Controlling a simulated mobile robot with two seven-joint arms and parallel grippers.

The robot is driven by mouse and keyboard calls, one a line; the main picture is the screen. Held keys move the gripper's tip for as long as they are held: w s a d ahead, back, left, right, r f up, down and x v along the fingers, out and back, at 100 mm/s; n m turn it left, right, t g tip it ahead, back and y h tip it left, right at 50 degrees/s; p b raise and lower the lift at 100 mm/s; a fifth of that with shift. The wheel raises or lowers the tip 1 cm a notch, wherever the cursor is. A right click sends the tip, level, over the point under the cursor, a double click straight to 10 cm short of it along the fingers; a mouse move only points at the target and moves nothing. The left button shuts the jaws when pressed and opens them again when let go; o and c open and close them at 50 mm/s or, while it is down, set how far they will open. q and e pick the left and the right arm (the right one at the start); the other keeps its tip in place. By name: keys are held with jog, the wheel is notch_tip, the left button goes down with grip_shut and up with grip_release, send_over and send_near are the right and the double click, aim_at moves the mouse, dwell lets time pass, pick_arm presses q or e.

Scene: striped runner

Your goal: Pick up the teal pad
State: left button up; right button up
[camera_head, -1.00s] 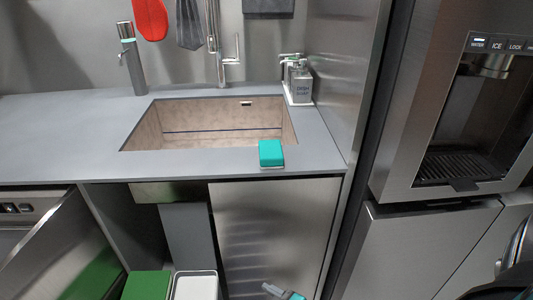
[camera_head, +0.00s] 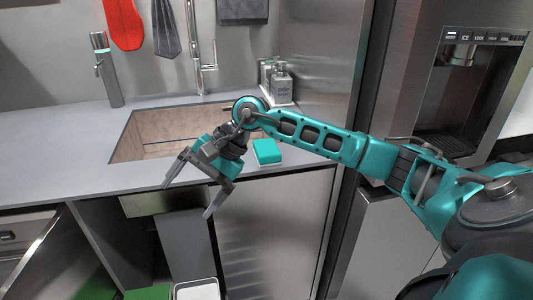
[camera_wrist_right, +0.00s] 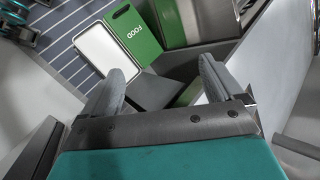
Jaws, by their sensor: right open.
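The teal pad (camera_head: 266,151), a small block with a pale lower edge, lies on the grey counter at the sink's front right corner in the head view. My right arm reaches in from the right and passes just beside and above it. My right gripper (camera_head: 187,200) is open and empty. It is left of the pad, at the counter's front edge, with its fingers pointing down and left. In the right wrist view the open fingers (camera_wrist_right: 163,75) have nothing between them, and the pad does not show. My left gripper is not in view.
The sink (camera_head: 122,150) is behind the gripper. A tall faucet (camera_head: 196,60) and soap bottles (camera_head: 281,84) stand behind it. Below are an open cabinet, a green FOOD bin (camera_wrist_right: 134,32) and a white-topped bin (camera_wrist_right: 100,48) beside the striped runner (camera_wrist_right: 62,55).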

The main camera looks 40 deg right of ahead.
jog(key=w+d+r+n+t+h, duration=0.1)
jog(key=d+r+n+h, duration=0.15)
jog(key=d, duration=0.35)
jog(key=w+d+r+n+h, duration=0.1)
jog(key=d+h, duration=0.2)
jog(key=d, duration=0.3)
jog(key=h, duration=0.4)
send_near(267, 147)
jog(key=f, duration=0.2)
jog(key=f+b, duration=0.1)
jog(key=shift+w+d+f+n+h, duration=0.1)
jog(key=shift+w+f+n+h, duration=0.15)
jog(key=shift+w+f+n, duration=0.1)
jog(key=x, duration=0.5)
jog(key=shift+w+f, duration=0.25)
jog(key=shift+w, duration=0.05)
jog(key=c, duration=1)
